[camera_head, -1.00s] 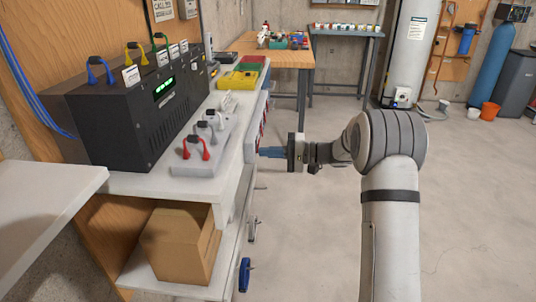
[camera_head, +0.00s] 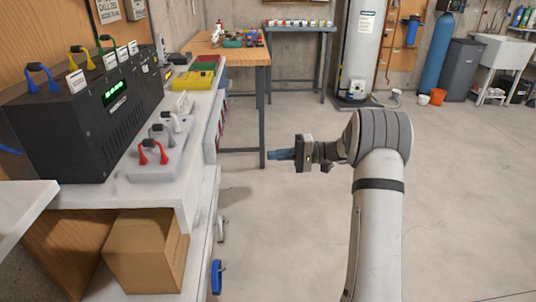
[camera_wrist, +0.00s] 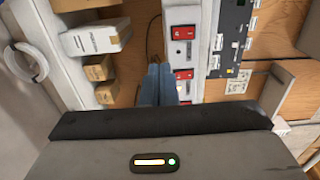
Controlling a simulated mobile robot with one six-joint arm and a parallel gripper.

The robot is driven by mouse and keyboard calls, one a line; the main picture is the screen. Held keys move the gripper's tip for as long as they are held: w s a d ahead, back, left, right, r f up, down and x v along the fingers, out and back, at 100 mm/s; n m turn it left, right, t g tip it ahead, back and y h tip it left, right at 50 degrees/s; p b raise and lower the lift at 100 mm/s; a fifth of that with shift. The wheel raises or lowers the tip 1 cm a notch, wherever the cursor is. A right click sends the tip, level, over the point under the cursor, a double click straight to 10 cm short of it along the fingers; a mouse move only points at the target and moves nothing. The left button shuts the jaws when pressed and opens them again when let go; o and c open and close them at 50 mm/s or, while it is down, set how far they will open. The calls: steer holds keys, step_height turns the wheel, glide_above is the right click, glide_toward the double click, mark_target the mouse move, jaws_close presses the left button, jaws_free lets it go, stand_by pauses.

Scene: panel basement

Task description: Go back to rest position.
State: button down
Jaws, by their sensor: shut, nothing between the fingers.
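My gripper (camera_head: 281,154) is in the middle of the head view, pointing left toward the bench, with clear air between its tips and the bench's front. Its blue fingers are together with nothing between them. In the wrist view the fingers (camera_wrist: 158,86) also show closed. Beyond them are red switches (camera_wrist: 183,33) on a white panel.
The white bench (camera_head: 188,190) on the left carries a black power unit (camera_head: 85,125) and a grey block with red and grey handles (camera_head: 155,165). A cardboard box (camera_head: 146,252) sits on the lower shelf. A wooden table (camera_head: 235,55) stands behind.

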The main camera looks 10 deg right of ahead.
steer(key=s+a+r+g+h+p, duration=0.1)
steer(key=s+a+r+h+p, duration=0.3)
steer(key=s, duration=0.4)
steer(key=s+a+r+g+h+p, duration=0.2)
steer(key=s+r+h+p, duration=0.25)
steer(key=s+r, duration=0.35)
steer(key=s+d+r+t+h+p, duration=0.2)
steer(key=s+d+h+p, duration=0.1)
steer(key=s, duration=0.6)
steer(key=s+d+r+n+t+h+p, duration=0.1)
steer(key=s+d+r+t+h+p, duration=0.1)
steer(key=s+h+p, duration=0.4)
steer(key=s+d+r, duration=0.1)
steer(key=s+d, duration=0.1)
steer(key=s, duration=0.2)
steer(key=shift+r, duration=0.35)
steer(key=shift+w, duration=0.15)
